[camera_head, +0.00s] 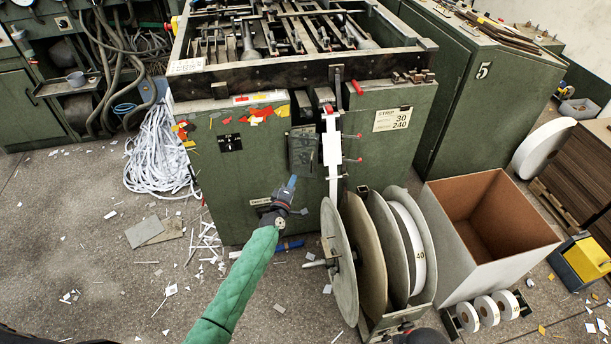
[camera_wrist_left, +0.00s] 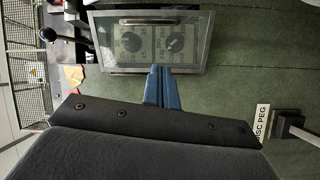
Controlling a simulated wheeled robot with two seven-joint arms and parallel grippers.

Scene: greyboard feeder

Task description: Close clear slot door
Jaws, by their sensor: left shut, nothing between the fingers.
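The clear slot door (camera_head: 303,151) is a small dark-framed panel on the front of the green machine, left of the white paper strip. In the left wrist view the door (camera_wrist_left: 190,58) fills the upper middle, a see-through pane in a grey frame with a bar handle and two dark round shapes behind it. I cannot tell whether it sits flush. My left gripper (camera_head: 292,182) is just below the door, fingers pointing up at it. Its blue fingers (camera_wrist_left: 162,82) are together and empty, tips at the door's lower frame edge; contact is unclear.
A large reel (camera_head: 340,262) and further discs stand right of my left arm. An open grey box (camera_head: 448,222) stands beyond them. A "DISC PEG" label (camera_wrist_left: 261,122) is right of my fingers. Scraps litter the floor; a white strip pile (camera_head: 160,155) lies left.

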